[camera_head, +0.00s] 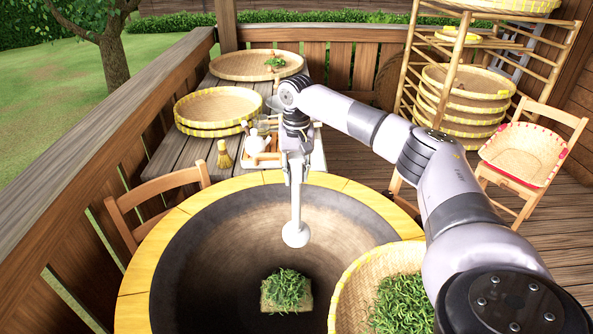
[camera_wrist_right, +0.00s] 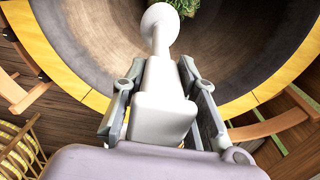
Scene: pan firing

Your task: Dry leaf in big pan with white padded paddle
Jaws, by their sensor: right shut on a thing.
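The big pan (camera_head: 210,240) is a dark round bowl with a yellow rim, at the bottom centre of the head view. A clump of green leaf (camera_head: 286,291) lies low inside it. My right gripper (camera_head: 296,172) is shut on the handle of the white padded paddle (camera_head: 296,232). The paddle hangs down with its round head above the pan's inside, apart from the leaf. In the right wrist view the paddle (camera_wrist_right: 160,70) stands between the two fingers and the leaf (camera_wrist_right: 184,6) shows at the top edge. My left gripper is out of view.
A basket of leaves (camera_head: 345,300) is at the pan's right edge. Behind the pan, a wooden table (camera_head: 185,152) holds flat baskets (camera_head: 215,107), a small brush (camera_head: 224,155) and a tea set. Chairs (camera_head: 530,150) stand left and right, and a basket rack (camera_head: 460,90) is at the back right.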

